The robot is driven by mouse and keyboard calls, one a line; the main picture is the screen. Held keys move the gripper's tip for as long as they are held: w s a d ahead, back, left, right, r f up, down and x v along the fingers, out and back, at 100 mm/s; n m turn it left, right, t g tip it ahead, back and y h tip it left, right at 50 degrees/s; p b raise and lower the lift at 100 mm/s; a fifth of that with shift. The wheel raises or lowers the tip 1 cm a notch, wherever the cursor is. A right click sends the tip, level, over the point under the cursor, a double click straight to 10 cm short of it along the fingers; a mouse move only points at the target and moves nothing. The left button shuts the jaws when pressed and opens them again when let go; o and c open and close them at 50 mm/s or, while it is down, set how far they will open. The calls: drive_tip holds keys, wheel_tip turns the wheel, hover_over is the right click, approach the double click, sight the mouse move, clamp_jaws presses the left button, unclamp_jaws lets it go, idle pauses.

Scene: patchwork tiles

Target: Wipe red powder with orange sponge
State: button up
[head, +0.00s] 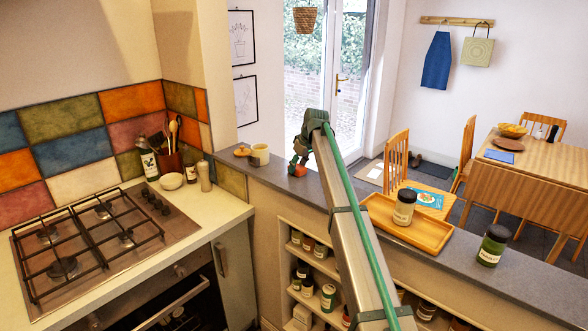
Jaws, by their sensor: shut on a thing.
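My gripper (300,156) is at the far end of my arm, low over the grey ledge (345,192). It is shut on a small orange-red piece, the orange sponge (297,170), which shows just below the fingers. The sponge is at or very near the ledge surface; I cannot tell whether it touches. I see no red powder; my gripper and arm hide part of the ledge there.
A wooden tray (430,240) with a jar (404,207) and a green jar (492,246) stand to the right. A gas hob (85,245) is at left.

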drive_tip(key=shift+w+d, duration=0.3)
drive_tip(key=shift+w, duration=0.15)
drive_tip(key=shift+d+r, duration=0.1)
drive_tip(key=shift+r, duration=0.1)
wheel_tip(320, 180, up, 2)
drive_tip(key=shift+w+r+p, duration=0.1)
drive_tip(key=shift+w+p, duration=0.05)
drive_tip(key=shift+p, duration=0.2)
drive_tip(key=shift+s+r, duration=0.2)
drive_tip(key=shift+r, duration=0.4)
drive_tip(key=shift+r+p, duration=0.95)
drive_tip(key=shift+r, duration=1.2)
